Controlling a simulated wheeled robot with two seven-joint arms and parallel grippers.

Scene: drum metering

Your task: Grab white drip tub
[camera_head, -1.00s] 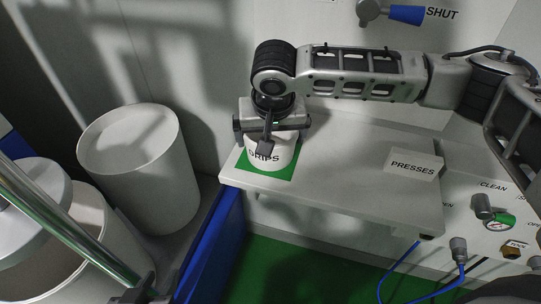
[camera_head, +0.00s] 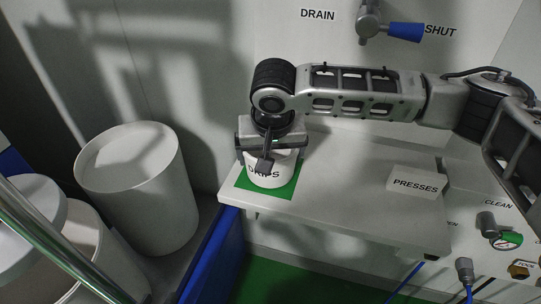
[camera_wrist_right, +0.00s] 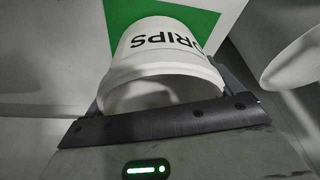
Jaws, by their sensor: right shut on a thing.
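The white drip tub (camera_head: 272,173), lettered "DRIPS", stands upright on a green square (camera_head: 285,190) near the left end of the pale shelf. My right gripper (camera_head: 267,152), on the arm coming in from the right, reaches down over it and is shut on its upper part. In the right wrist view the tub (camera_wrist_right: 165,55) sits between the fingers, its open mouth towards the palm (camera_wrist_right: 160,120) and the green square (camera_wrist_right: 195,18) behind it. Whether its base touches the square is hard to tell. My left gripper is not in view.
A white block lettered "PRESSES" (camera_head: 416,182) sits on the shelf (camera_head: 350,205) to the right. A large white drum (camera_head: 140,195) stands left, beyond a blue edge (camera_head: 213,255). A blue-handled valve (camera_head: 405,31) is on the back wall. A chrome bar (camera_head: 60,235) crosses the lower left.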

